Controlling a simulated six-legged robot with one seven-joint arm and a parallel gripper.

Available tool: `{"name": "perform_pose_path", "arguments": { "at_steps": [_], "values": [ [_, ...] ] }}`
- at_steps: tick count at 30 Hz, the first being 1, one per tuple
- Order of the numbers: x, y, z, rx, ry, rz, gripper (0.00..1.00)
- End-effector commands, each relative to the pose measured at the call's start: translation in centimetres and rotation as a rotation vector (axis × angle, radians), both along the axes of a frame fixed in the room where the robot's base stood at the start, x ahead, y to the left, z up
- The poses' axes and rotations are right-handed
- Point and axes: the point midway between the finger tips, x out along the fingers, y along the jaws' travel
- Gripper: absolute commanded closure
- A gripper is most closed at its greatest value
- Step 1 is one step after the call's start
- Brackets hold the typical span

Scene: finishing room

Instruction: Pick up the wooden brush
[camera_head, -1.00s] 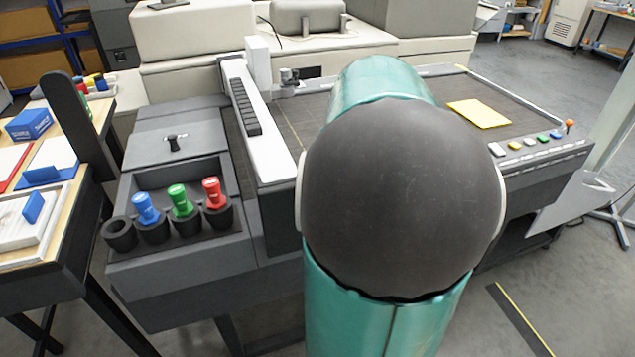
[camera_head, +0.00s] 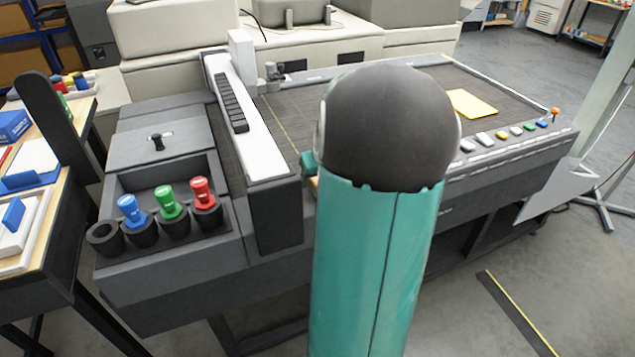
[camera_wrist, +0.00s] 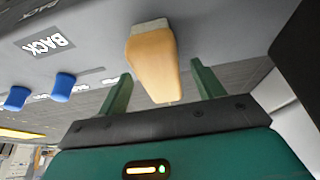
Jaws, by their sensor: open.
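The wooden brush (camera_wrist: 154,62) shows in the wrist view, with a tan, tapered wooden body and a short grey end at the top. It lies against a grey surface. My gripper (camera_wrist: 161,72) is open, with one green finger on each side of the brush's lower part. Gaps show between the brush and both fingers, and the jaws hold nothing. In the head view my arm hides most of the gripper. A small tan edge shows beside my arm there, but I cannot tell whether it is the brush.
The grey machine table (camera_head: 290,105) carries a yellow sheet (camera_head: 472,104) and a row of buttons along its front edge. Blue, green and red-handled tools stand in black holders (camera_head: 142,232) at left. A side table (camera_head: 62,200) is further left.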

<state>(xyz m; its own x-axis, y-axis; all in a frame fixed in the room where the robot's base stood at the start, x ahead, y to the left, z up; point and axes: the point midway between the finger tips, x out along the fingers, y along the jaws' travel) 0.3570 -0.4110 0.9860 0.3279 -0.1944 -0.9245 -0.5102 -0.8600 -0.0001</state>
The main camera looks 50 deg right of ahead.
Motion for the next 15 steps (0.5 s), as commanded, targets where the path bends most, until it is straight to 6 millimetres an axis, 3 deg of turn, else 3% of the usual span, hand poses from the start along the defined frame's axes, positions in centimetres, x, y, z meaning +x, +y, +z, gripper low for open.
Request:
{"name": "perform_pose_path", "arguments": {
  "at_steps": [5,15],
  "values": [
    [0.9,-0.4,-2.0,0.001,0.001,0.0,0.33],
    [1.0,-0.5,-2.2,-0.001,0.0,0.0,0.33]
  ]
}}
